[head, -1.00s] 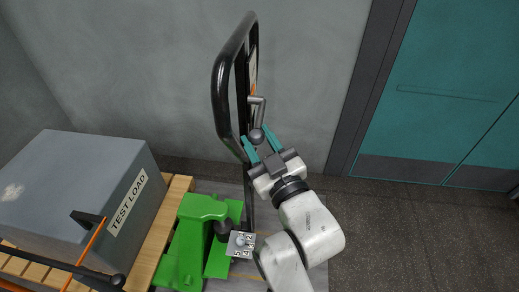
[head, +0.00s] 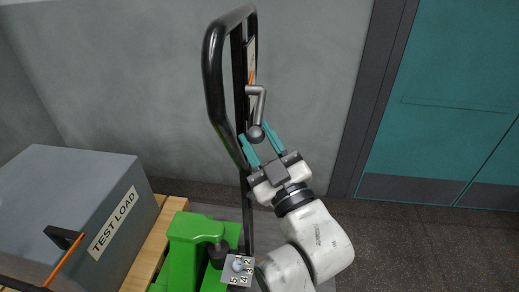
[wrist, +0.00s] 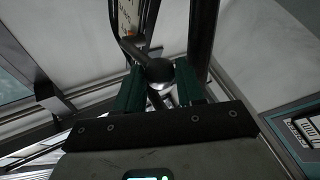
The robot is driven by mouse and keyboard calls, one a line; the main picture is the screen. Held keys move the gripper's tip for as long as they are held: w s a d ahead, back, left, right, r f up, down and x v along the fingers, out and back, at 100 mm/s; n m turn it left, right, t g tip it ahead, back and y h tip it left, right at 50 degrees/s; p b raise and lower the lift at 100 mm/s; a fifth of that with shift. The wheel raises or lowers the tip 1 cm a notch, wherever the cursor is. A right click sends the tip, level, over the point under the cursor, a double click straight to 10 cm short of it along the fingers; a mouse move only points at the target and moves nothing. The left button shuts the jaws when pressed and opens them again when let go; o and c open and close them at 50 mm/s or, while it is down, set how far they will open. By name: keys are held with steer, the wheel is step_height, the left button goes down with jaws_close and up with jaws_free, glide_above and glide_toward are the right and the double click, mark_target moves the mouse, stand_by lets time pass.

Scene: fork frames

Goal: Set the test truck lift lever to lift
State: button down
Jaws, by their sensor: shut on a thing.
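The test truck's lift lever (head: 259,103) is a grey bent rod with a dark ball knob (head: 256,133), mounted on the black handle loop (head: 214,85) of the green truck (head: 190,245). My gripper (head: 260,143) reaches up from below right, its teal fingers on either side of the knob. In the wrist view the knob (wrist: 159,71) sits between the two green fingertips (wrist: 160,85), and the gripper is shut on it. The lever hangs with its knob end down. A label plate (head: 251,60) stands behind the lever; its words are too small to read.
A grey box marked TEST LOAD (head: 60,205) stands on a wooden pallet (head: 155,245) at left. A grey wall (head: 310,90) is behind the handle. A teal door (head: 450,110) is at right. Dark floor (head: 400,245) is clear at lower right.

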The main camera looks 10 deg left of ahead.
steer(key=shift+a+f, duration=0.15)
steer(key=c, duration=1)
jaws_free()
steer(key=shift+b+v, duration=2.25)
steer(key=shift+v, duration=3.2)
